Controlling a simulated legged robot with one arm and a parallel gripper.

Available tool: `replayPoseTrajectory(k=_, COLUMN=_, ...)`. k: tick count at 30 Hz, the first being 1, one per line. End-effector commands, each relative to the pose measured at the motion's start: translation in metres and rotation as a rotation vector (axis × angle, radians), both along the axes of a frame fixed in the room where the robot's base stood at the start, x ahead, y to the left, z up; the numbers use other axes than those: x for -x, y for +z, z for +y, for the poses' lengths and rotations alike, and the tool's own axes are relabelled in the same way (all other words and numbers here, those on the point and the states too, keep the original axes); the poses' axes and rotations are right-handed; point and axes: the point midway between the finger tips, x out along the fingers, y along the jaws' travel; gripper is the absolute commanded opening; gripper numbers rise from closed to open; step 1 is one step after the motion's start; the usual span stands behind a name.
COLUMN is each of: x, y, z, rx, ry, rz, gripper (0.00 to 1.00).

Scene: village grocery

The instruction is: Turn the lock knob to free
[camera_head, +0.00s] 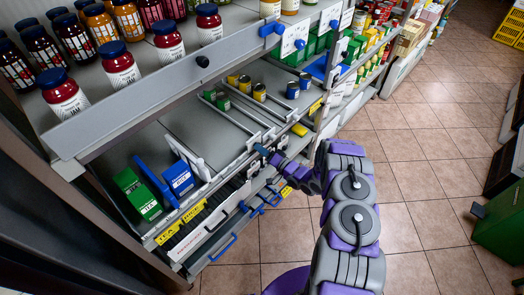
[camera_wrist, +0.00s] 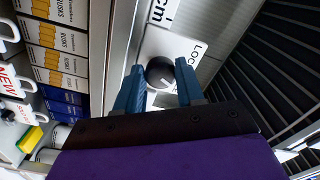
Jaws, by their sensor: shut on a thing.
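In the wrist view, the dark round lock knob (camera_wrist: 160,72) sits on a light plate (camera_wrist: 176,45) with partly visible lettering starting "LOC". A pale mark shows on the knob's face, but its setting is hard to read. My gripper (camera_wrist: 161,82) has its two blue fingers on either side of the knob, shut on it. In the head view, my gripper (camera_head: 266,153) reaches to the front of the shelf unit at about mid height. The knob is too small or hidden to make out there.
The shelf unit (camera_head: 215,66) holds jars above and cans (camera_head: 259,91) and boxes (camera_head: 136,193) lower down. Blue-handled drawers (camera_head: 222,248) are below my gripper. In the wrist view, stacked boxes (camera_wrist: 57,42) stand left and a dark slatted grille (camera_wrist: 275,75) right. Tiled floor (camera_head: 425,165) is open at right.

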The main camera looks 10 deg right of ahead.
Motion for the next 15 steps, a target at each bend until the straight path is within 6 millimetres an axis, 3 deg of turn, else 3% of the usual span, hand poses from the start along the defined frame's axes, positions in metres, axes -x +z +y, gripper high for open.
replayPoseTrajectory(k=15, x=-0.001, y=-0.0006, z=-0.0031, rx=-0.254, ry=-0.008, rz=0.188, gripper=0.07)
